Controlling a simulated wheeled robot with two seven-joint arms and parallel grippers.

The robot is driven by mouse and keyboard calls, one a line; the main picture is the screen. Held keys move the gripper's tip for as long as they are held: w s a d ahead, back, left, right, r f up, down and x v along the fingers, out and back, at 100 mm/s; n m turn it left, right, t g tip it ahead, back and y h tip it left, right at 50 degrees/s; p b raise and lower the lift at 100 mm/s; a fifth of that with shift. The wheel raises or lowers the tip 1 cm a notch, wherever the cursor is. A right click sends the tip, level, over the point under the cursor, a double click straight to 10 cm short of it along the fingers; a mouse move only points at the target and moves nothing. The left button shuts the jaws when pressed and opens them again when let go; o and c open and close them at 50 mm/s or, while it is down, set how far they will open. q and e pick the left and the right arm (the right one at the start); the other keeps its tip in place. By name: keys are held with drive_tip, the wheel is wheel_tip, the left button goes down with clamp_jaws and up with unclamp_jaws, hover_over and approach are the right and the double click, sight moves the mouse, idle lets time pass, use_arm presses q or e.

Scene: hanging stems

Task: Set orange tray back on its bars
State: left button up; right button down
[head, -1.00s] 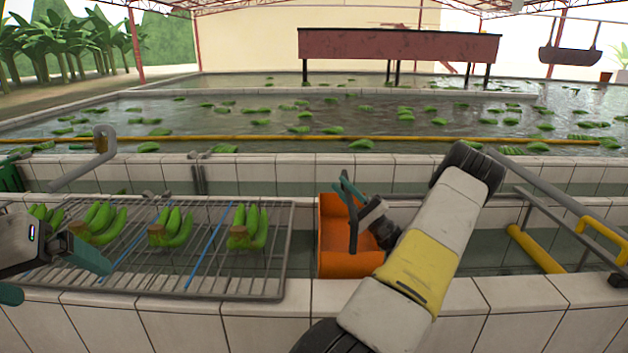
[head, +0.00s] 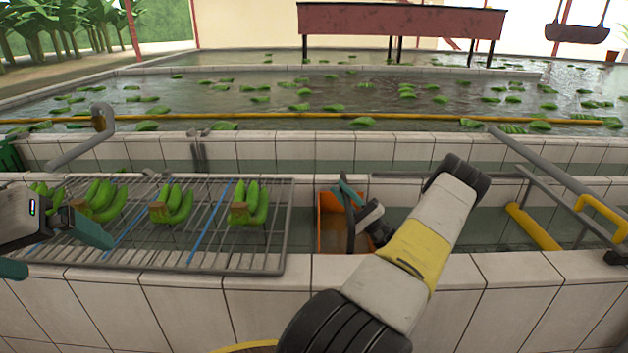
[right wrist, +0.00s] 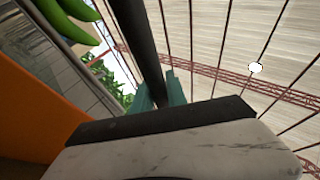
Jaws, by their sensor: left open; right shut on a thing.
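The orange tray (head: 332,232) is in the water channel right of the wire rack, its lower part hidden behind the front tiled wall. My right gripper (head: 348,192) is shut on the tray's dark upright handle (head: 350,235). In the right wrist view the dark handle (right wrist: 138,40) runs between the teal fingers (right wrist: 160,92), with the orange tray side (right wrist: 35,105) at the left. I cannot tell whether the tray touches any bars. My left gripper (head: 55,252) is open and empty at the left, over the rack's near left part.
The wire rack (head: 280,235) holds several green banana clusters (head: 248,205). A grey rail (head: 400,176) runs along the channel's far wall. A yellow pipe (head: 532,227) and grey handrails (head: 560,175) stand at the right. The front tiled wall (head: 480,270) borders the channel.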

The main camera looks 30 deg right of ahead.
drive_tip(key=shift+f, duration=2.45)
drive_tip(key=c, duration=1.3)
unclamp_jaws()
drive_tip(key=shift+o, duration=0.2)
drive_tip(key=shift+f, duration=0.1)
